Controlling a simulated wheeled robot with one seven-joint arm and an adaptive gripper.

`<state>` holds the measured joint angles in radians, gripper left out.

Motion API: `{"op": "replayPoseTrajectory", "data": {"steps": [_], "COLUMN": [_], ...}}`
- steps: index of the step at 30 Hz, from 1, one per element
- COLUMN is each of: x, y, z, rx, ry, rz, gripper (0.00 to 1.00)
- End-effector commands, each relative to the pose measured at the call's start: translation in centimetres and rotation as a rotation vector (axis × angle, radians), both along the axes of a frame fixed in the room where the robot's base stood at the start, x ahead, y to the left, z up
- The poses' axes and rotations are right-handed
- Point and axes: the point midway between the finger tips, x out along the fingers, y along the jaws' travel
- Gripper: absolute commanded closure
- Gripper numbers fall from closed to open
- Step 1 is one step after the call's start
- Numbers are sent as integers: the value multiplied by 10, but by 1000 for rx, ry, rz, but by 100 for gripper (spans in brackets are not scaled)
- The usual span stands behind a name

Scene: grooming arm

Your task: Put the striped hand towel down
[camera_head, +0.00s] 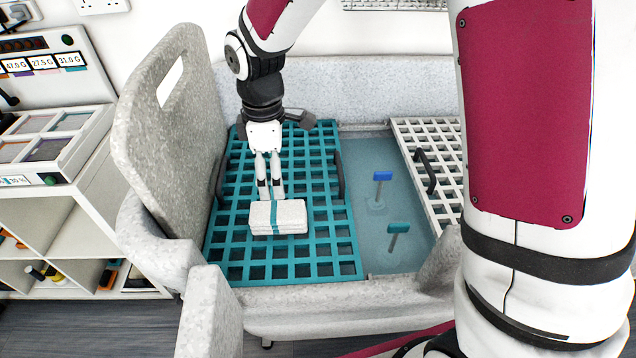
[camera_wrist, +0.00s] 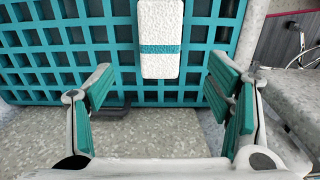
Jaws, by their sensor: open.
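The striped hand towel (camera_head: 291,218) is a folded white block with a teal stripe. It lies flat on the teal grate (camera_head: 334,254), near the middle of its front half. In the wrist view the towel (camera_wrist: 161,62) is at the top centre, beyond my fingers. My gripper (camera_head: 271,195) is just behind the towel in the head view, pointing down. In the wrist view my gripper (camera_wrist: 163,95) has its fingers wide apart with nothing between the pads. The towel appears apart from both fingers.
The grate lies in a speckled grey tub (camera_head: 330,297) with a tall slotted side panel (camera_head: 160,130). A white grate (camera_head: 435,145) is at the right. Between them, a blue-topped piece (camera_head: 382,177) and a teal-topped piece (camera_head: 398,228) stand in the basin. Shelving is at the left.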

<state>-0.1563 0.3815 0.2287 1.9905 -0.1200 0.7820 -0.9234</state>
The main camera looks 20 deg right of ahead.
Motion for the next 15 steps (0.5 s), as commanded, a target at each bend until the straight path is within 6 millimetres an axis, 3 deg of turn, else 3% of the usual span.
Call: {"op": "replayPoseTrajectory", "data": {"steps": [5,8,11,15], "x": [-1,-6,-21,-56], "y": [-1,-10,-29,-64], "z": [2,15,41,84], "rx": [-1,-7,-17,-27], "ry": [-2,-13,-36,-75], "rz": [-6,-51,-153,-363], "gripper": [27,27,27,27]}}
